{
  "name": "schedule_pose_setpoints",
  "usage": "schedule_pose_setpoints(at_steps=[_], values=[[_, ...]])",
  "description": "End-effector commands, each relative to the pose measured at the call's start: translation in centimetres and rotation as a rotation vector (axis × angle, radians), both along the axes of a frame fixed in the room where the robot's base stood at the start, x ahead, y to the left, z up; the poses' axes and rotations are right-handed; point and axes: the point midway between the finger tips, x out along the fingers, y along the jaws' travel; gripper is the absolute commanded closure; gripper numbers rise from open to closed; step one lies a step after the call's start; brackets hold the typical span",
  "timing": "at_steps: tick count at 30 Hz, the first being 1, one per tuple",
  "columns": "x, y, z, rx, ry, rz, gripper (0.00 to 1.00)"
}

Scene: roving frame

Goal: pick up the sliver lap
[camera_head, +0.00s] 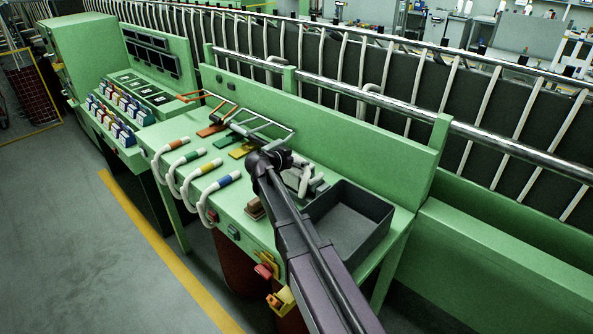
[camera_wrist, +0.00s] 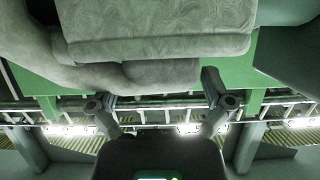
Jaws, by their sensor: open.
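A pale grey, fuzzy, rounded piece, which looks like the sliver lap (camera_head: 303,180), lies on the green bench just left of the dark tray, partly hidden by my arm. In the wrist view a large pale grey fibrous mass, probably the same lap (camera_wrist: 155,28), fills the top, with a rounded length running left. My gripper (camera_wrist: 163,102) is open, its two fingers wide apart with nothing between them. The mass is close to the fingers; I cannot tell whether they touch it. In the head view my fingertips are hard to make out beside the lap.
A dark open tray (camera_head: 348,228) stands on the bench's right end. Several white tubes with coloured bands (camera_head: 215,190) lie along the front edge. Coloured plates with wire handles (camera_head: 240,150) lie to the left. A green back panel (camera_head: 340,120) and metal rail (camera_head: 400,104) rise behind.

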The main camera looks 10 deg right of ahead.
Motion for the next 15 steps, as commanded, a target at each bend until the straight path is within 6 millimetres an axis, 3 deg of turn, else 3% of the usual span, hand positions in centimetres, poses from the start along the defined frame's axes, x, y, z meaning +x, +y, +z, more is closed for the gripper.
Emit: schedule_pose_setpoints(at_steps=[4,10,15], values=[[-0.01,0.03,0.00,0.000,0.000,0.000,0.00],[-0.01,0.06,0.00,0.000,0.000,0.000,0.59],[-0.01,0.07,0.00,0.000,0.000,0.000,0.62]])
